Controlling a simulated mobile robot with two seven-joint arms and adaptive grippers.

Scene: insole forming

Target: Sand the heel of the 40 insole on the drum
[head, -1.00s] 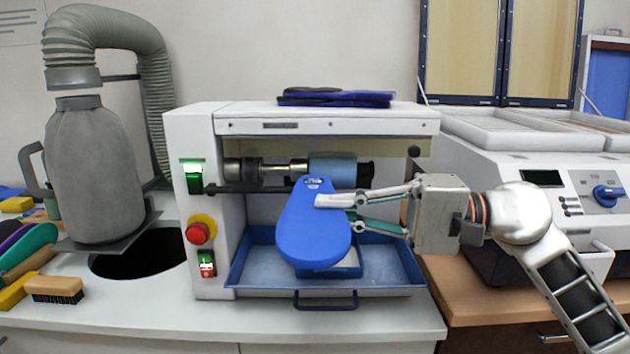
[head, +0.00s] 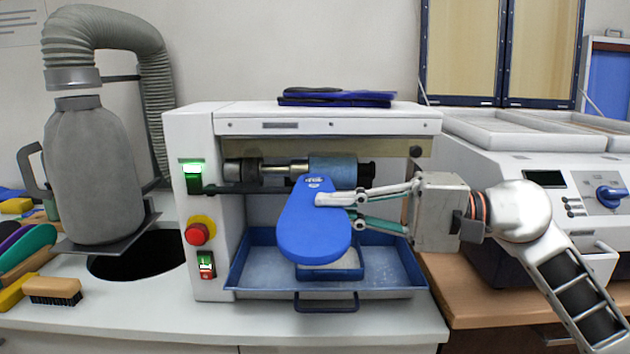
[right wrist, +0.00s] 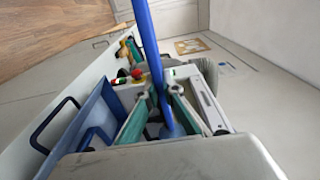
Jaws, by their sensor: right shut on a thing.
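The blue insole (head: 312,228) hangs in front of the sanding machine (head: 335,122), its narrow heel end up against or just in front of the blue-grey drum (head: 340,168). Small white print shows near the heel; I cannot read the size. My right gripper (head: 340,208) is shut on the insole's right edge, coming from the right. In the right wrist view the insole (right wrist: 150,45) shows edge-on between the fingers (right wrist: 160,95). Whether heel and drum touch I cannot tell. A green light (head: 192,169) is lit on the machine. My left gripper is not in view.
A blue dust tray (head: 388,285) with a handle lies under the drum. Dark blue insoles (head: 335,97) lie on the machine's top. A grey dust bag (head: 97,165) with a hose stands left. A brush (head: 53,291) and other tools lie at far left. A white press (head: 540,185) stands right.

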